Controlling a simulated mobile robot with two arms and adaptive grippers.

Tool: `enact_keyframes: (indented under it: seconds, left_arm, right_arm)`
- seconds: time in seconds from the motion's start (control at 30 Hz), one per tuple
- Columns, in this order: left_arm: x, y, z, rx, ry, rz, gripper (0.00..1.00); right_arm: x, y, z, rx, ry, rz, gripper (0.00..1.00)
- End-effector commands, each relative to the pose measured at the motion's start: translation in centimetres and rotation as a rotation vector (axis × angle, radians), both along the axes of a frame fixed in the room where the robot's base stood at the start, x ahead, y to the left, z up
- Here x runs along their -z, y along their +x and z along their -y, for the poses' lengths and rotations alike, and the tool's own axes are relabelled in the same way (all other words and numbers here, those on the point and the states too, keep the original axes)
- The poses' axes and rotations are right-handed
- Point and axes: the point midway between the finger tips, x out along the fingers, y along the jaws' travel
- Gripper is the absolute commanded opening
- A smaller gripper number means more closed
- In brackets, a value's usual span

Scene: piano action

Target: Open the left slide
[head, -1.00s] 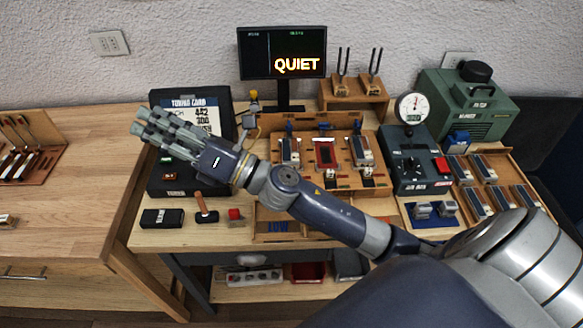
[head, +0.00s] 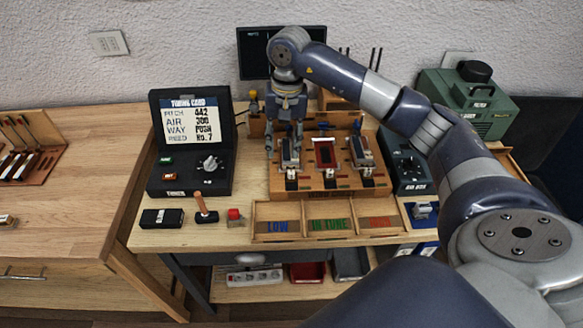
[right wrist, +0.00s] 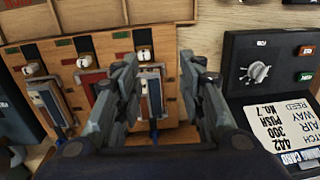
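A wooden board (head: 325,190) in the middle of the bench carries a left metal-and-blue slide unit (head: 290,160), a red-framed slot (head: 325,154) and a right slide unit (head: 361,153). My right gripper (head: 284,150) points down at the left unit, its fingers apart on either side of it. In the right wrist view the picture is turned round, and the left unit (right wrist: 153,95) with its white knob (right wrist: 143,54) shows between the open fingers (right wrist: 160,62). I cannot tell whether the fingers touch it. My left gripper is not in view.
A black tuning card case (head: 190,175) stands to the left and a dark gauge box (head: 405,165) to the right. A sorting tray (head: 325,239) lies in front. A dark monitor (head: 253,55) stands behind, close to my right arm.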

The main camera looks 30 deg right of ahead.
Motion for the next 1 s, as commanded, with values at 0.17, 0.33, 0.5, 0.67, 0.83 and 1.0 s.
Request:
enact_keyframes:
  seconds: [0.17,0.33,0.5,0.67,0.83,1.0]
  left_arm:
    - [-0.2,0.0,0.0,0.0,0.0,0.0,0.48]
    - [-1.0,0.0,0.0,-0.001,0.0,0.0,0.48]
    - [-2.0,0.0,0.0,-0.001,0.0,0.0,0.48]
    - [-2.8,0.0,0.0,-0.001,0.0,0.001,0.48]
    - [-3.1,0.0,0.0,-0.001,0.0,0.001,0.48]
    - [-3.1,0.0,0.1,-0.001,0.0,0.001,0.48]
  right_arm:
    - [-0.3,-0.3,2.2,-0.009,-0.07,-0.025,0.37]
    - [1.9,-0.5,2.2,-0.008,-0.07,-0.03,0.37]
    - [5.2,-0.5,2.1,-0.01,-0.067,-0.03,0.37]
    - [7.9,-0.5,2.1,-0.008,-0.067,-0.027,0.37]
    - [9.7,-0.4,2.1,-0.007,-0.066,-0.026,0.37]
    - [10.2,-0.3,2.1,-0.008,-0.067,-0.023,0.37]
